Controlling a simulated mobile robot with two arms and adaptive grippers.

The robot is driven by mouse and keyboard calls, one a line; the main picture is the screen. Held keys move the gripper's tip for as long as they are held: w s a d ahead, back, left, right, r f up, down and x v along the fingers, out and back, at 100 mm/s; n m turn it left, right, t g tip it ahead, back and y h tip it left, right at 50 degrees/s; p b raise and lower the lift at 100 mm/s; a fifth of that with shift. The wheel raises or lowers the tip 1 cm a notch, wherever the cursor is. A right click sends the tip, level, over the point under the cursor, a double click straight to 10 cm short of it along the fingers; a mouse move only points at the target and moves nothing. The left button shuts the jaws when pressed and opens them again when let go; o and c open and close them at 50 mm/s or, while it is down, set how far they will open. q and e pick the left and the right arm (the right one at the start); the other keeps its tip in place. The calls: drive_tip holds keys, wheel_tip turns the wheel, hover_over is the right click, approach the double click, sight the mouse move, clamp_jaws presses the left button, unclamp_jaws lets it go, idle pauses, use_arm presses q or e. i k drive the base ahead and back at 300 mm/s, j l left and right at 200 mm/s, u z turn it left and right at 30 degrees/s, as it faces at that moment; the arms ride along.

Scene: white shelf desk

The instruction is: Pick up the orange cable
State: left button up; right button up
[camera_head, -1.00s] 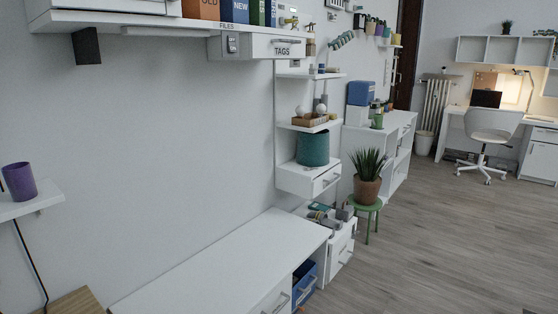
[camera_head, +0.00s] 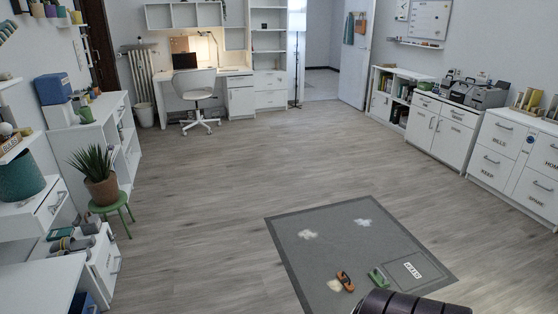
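A small orange and dark item (camera_head: 345,281) lies on the grey floor mat (camera_head: 322,240). It is too small to tell whether it is the orange cable. A small green item (camera_head: 378,279) lies just right of it on the mat. No other thing that looks like an orange cable shows clearly. Neither of my grippers is in view. A dark rounded part at the bottom edge covers some of the near mat, and I cannot tell what it is.
Wood floor (camera_head: 220,200) is open across the middle. At the left are white shelf units and a potted plant (camera_head: 95,175) on a green stool (camera_head: 113,207). A white chair (camera_head: 195,85) stands at the far desk. White cabinets (camera_head: 510,160) line the right wall.

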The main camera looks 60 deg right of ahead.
sight(345, 280)
drive_tip(key=z, duration=2.4)
drive_tip(key=i+l, duration=0.1)
drive_tip(key=i, duration=0.3)
drive_tip(key=i+l, duration=0.1)
drive_tip(key=i, duration=0.25)
